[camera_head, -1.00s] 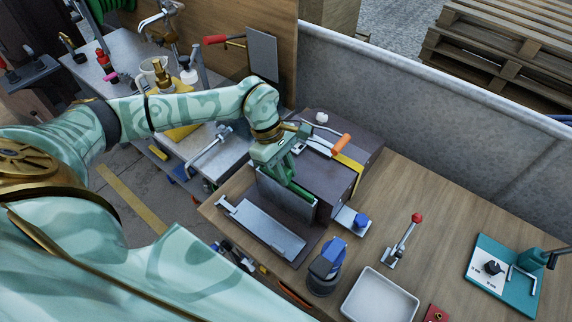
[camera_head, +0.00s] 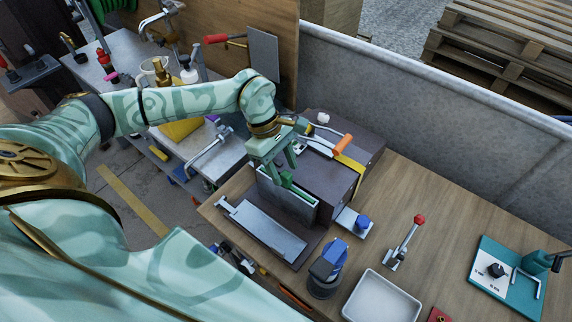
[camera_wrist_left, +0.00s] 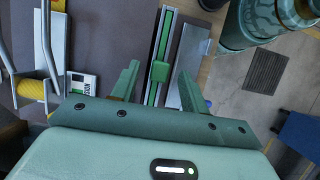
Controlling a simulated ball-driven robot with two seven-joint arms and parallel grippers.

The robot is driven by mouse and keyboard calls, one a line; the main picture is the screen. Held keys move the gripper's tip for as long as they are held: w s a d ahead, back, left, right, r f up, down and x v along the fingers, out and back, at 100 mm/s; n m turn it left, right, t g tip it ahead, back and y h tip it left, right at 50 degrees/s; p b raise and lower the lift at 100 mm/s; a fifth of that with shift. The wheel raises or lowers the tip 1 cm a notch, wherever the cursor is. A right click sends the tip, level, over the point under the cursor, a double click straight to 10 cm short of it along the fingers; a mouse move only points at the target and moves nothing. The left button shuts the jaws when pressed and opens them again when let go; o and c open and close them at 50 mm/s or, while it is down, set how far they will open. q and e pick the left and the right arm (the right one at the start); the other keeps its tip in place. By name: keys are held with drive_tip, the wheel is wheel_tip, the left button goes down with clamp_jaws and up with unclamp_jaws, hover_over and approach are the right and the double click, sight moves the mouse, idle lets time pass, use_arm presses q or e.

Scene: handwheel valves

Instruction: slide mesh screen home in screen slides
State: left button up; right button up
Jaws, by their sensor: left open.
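The mesh screen shows as a thin green edge (camera_head: 304,196) with a green grip block (camera_head: 287,179) on top. It sits upright between the grey walls of the screen slides (camera_head: 292,208) on the front of a dark box. In the left wrist view the green edge (camera_wrist_left: 153,98) runs lengthwise between the slide walls, with the block (camera_wrist_left: 160,71) midway. My left gripper (camera_head: 281,172) is open just above the block. Its two fingers stand on either side of the block in the wrist view (camera_wrist_left: 159,76), with gaps. The mesh itself is hidden inside the slides. My right gripper is not in view.
The dark box (camera_head: 357,153) carries an orange-handled lever (camera_head: 342,146) beside the left gripper. A grey plate (camera_head: 268,229) lies in front. A blue-grey device (camera_head: 325,268), white tray (camera_head: 382,299) and red-knobbed lever (camera_head: 407,240) stand nearby.

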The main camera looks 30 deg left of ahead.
use_arm(q)
drive_tip(key=v, duration=1.3)
drive_tip(key=shift+r, duration=0.35)
drive_tip(key=shift+s+a+f, duration=0.1)
